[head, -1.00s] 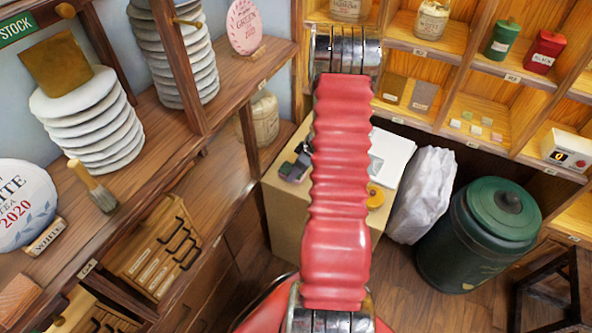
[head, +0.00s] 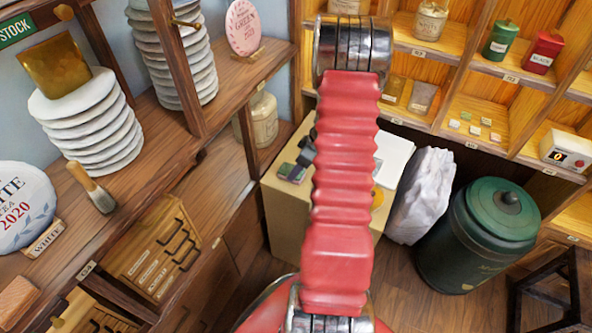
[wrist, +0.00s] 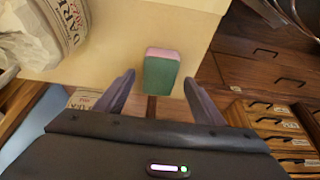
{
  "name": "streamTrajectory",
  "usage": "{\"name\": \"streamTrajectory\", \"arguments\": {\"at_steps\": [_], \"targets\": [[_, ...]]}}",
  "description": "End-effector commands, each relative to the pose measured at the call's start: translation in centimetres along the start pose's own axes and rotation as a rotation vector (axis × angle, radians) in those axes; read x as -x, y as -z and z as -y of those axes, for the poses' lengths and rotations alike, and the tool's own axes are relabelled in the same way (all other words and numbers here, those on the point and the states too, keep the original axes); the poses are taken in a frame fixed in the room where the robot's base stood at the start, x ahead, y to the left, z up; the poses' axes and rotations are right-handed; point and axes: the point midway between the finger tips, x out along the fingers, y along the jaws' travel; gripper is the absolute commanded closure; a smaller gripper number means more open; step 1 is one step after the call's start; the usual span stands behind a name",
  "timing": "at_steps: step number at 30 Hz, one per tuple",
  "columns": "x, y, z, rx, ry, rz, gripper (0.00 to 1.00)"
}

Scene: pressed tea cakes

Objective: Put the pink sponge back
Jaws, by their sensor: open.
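The sponge (wrist: 160,72), a small block with a pink edge and a green face, shows in the wrist view near the edge of a beige box top. My gripper (wrist: 158,82) is open, with one dark finger on each side of the sponge and visible gaps between. I cannot tell how far above it the fingers are. In the head view, a small green and pinkish block (head: 291,171) on the box, left of my red arm, looks like the same sponge. My arm hides part of the box there, and the gripper is not clearly seen.
The beige box (head: 285,215) also bears white sheets (head: 394,152). A whitish sack (head: 420,200) and a green canister (head: 490,235) stand right of it. Wooden shelves with stacked tea cakes (head: 95,120) line the left; cubbyholes with tins (head: 500,40) line the back.

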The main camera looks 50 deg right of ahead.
Motion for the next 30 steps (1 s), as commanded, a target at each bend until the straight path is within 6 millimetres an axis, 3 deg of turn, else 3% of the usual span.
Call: {"name": "streamTrajectory", "arguments": {"at_steps": [15, 30], "targets": [[7.3, 0.0, -0.1, 0.0, -0.002, 0.0, 0.37], [8.3, -0.1, 0.0, -0.001, 0.0, 0.001, 0.37]]}}
